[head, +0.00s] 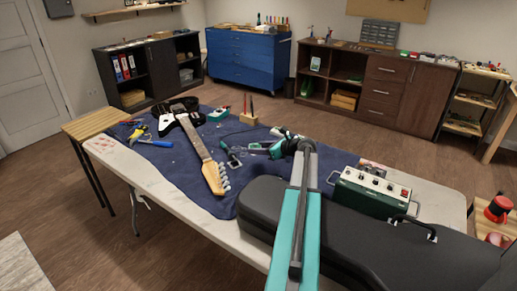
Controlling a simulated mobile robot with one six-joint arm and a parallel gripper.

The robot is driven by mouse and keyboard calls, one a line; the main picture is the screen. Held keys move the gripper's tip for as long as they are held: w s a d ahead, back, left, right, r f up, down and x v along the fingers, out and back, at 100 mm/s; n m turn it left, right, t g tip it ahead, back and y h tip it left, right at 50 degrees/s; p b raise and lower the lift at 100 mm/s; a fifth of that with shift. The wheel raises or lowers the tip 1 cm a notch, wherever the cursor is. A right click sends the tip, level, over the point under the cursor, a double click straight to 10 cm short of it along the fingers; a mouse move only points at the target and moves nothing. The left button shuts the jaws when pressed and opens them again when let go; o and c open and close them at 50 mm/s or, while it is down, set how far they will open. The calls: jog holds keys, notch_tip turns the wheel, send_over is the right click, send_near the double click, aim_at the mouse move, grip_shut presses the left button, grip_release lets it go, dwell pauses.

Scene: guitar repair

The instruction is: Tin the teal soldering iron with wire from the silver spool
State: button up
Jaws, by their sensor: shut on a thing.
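My arm reaches from the bottom edge over the dark case to the blue mat (195,153). Its teal wrist end points left, low over the mat, to the right of the guitar's headstock. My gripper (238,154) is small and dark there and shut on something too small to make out. I cannot tell the teal soldering iron or the silver spool apart from the small grey and teal parts around it. A small green and white item (285,132) lies just behind my wrist. A small teal box (218,114) stands at the mat's back edge.
A black and white guitar (193,138) lies left of my gripper. Pliers and other tools (138,132) lie at the mat's left. A wooden block with upright tools (249,118) stands behind. A green box with knobs (370,191) and a black case (350,240) fill the right.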

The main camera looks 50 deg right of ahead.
jog(key=shift+f+b, duration=1.9)
jog(key=shift+f, duration=0.4)
jog(key=shift+r+p, duration=0.1)
jog(key=shift+p, duration=0.3)
jog(key=shift+s+p, duration=0.1)
jog(key=shift+p, duration=0.25)
jog(key=shift+f, duration=0.45)
dwell(3.6)
